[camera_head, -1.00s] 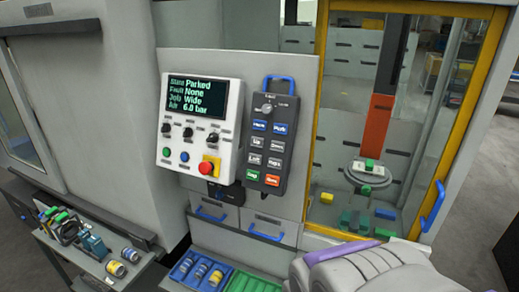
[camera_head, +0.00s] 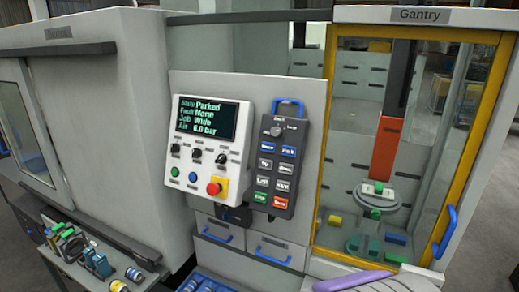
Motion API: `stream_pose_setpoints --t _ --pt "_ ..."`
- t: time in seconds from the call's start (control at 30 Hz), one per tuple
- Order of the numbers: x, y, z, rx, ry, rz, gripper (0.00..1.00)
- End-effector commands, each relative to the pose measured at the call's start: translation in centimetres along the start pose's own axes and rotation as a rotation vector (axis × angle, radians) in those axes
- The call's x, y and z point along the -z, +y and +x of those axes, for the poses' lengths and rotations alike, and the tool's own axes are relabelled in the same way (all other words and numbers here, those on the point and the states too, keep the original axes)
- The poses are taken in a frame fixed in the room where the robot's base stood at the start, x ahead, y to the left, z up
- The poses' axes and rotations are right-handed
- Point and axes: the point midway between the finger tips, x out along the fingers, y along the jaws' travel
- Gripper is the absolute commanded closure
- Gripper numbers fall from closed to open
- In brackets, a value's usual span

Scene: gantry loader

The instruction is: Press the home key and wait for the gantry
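The home key (camera_head: 267,148) is the upper left blue key on the dark grey pendant (camera_head: 262,172), which hangs by a blue handle on the grey panel. Its small lettering is blurred. A blue park key (camera_head: 289,151) sits to its right. The screen (camera_head: 207,118) reads State Parked, Fault None, Job Wide, Air 6.0 bar. The gantry (camera_head: 388,140), a dark and orange upright, stands behind the yellow-framed window, above a round grey plate with a green-topped white piece. My gripper is not in view; a purple and pale grey part, seemingly of my arm, shows at the bottom edge.
A red stop button (camera_head: 215,187) on a yellow base is left of the pendant. A blue door handle (camera_head: 444,232) juts out at right. Drawers (camera_head: 272,251) lie below the panel. A side bench (camera_head: 75,270) with tools and cylinders stands lower left.

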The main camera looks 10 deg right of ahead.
Motion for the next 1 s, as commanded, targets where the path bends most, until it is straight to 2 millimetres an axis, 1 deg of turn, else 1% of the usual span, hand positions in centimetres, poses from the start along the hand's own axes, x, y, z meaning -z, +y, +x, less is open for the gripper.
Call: stream_pose_setpoints --t 0.17,0.2,0.6,1.0 --pt "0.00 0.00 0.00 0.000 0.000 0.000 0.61" --pt "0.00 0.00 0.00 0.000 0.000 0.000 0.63" --pt "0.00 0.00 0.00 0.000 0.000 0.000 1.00" --pt "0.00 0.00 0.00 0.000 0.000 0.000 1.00"
